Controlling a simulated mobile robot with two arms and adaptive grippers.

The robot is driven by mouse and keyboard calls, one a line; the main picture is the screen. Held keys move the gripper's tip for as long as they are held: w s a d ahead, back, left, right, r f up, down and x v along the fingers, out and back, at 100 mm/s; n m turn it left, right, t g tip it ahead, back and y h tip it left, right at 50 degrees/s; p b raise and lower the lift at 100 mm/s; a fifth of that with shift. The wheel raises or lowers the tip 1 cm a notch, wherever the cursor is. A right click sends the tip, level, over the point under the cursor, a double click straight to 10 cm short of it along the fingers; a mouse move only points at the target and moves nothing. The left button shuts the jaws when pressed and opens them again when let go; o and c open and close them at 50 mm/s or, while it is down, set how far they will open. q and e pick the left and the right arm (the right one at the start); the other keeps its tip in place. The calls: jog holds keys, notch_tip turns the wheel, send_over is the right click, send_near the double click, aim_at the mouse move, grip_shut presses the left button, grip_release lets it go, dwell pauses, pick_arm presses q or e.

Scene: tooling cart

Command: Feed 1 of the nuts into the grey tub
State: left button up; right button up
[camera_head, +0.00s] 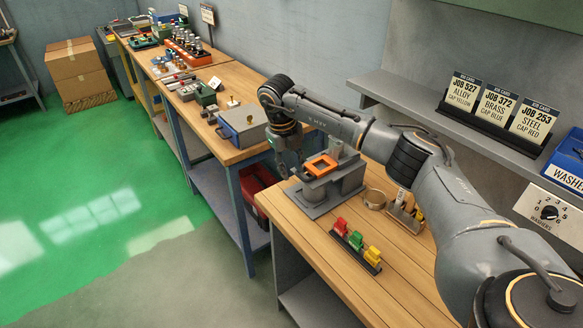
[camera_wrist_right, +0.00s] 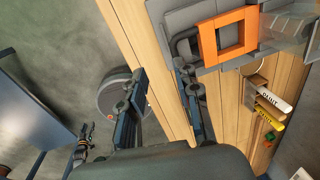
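My right gripper (camera_head: 289,166) hangs at the left end of a grey fixture (camera_head: 338,190) topped by an orange square frame (camera_head: 320,165). In the right wrist view its two fingers (camera_wrist_right: 162,85) are apart, with only wood bench and floor between them. I cannot make out any nuts, and I cannot tell which grey thing is the grey tub. My left gripper is not in view.
Red, green and yellow pieces (camera_head: 356,242) stand in a rack on the near bench. A round ring-like thing (camera_head: 375,199) is beside the fixture. A blue washers bin (camera_head: 570,160) is at right. A blue-grey box (camera_head: 241,125) stands on the farther bench. The near bench's front is clear.

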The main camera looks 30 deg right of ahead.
pick_arm(q)
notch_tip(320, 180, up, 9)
jog(key=p, duration=0.8)
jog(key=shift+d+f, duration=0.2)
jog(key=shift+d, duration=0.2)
pick_arm(e)
notch_tip(320, 180, up, 13)
jog(key=a, duration=0.2)
jog(key=shift+a+r, duration=0.15)
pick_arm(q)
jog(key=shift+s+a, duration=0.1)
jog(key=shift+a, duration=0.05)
pick_arm(e)
notch_tip(320, 180, up, 12)
jog(key=a, duration=0.1)
jog(key=shift+a, duration=0.4)
jog(key=shift+s, duration=0.1)
